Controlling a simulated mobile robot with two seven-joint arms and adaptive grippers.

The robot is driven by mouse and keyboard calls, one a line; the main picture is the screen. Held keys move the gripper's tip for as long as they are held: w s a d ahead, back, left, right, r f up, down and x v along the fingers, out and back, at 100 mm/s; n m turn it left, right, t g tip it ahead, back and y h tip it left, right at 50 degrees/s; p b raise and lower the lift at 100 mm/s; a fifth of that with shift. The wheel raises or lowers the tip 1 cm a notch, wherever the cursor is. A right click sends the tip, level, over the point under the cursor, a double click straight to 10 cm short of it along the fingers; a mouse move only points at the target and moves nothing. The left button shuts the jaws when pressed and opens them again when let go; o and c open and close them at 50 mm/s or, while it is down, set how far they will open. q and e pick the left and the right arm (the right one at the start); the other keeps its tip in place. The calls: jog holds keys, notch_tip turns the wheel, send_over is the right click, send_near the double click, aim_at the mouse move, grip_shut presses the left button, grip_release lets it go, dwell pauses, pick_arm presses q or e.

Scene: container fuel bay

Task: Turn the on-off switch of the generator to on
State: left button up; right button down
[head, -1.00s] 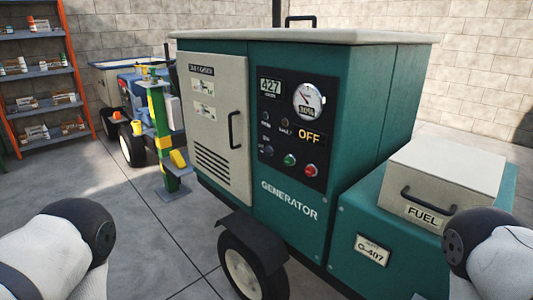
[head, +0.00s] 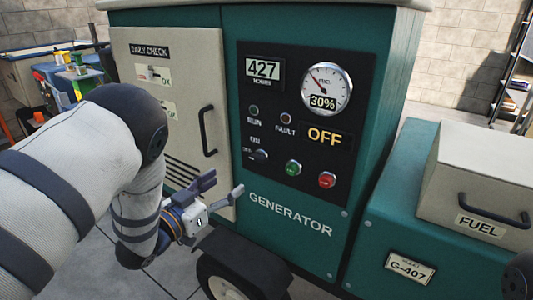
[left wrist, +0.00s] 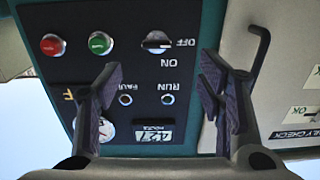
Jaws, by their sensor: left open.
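The generator (head: 290,228) is a green cabinet with a black control panel (head: 292,213). The on-off switch (head: 261,156) is a small dark knob at the panel's lower left, marked ON above and OFF to its left. It appears turned toward OFF, and the display (head: 325,137) reads OFF. The switch also shows in the left wrist view (left wrist: 156,43), upside down, beyond and between the fingertips. My left gripper (head: 226,185) is open and empty, below and left of the switch and apart from it. My right gripper is out of view.
A green button (head: 293,168) and a red button (head: 327,180) sit right of the switch. The beige door's handle (head: 206,131) sticks out left of the panel. The fuel box (head: 478,180) stands at right. Space before the panel is clear.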

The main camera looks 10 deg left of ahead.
aim_at(256, 159)
pick_arm(q)
jog(key=x, duration=0.4)
jog(key=b+x, duration=0.1)
jog(key=x, duration=0.3)
jog(key=r+x, duration=0.1)
jog(key=x, duration=0.3)
jog(key=shift+s+d+b, duration=0.1)
jog(key=shift+d+b, duration=0.2)
jog(key=shift+b, duration=0.1)
jog(key=shift+w+d, duration=0.1)
jog(key=shift+w, duration=0.2)
jog(key=c, duration=1.1)
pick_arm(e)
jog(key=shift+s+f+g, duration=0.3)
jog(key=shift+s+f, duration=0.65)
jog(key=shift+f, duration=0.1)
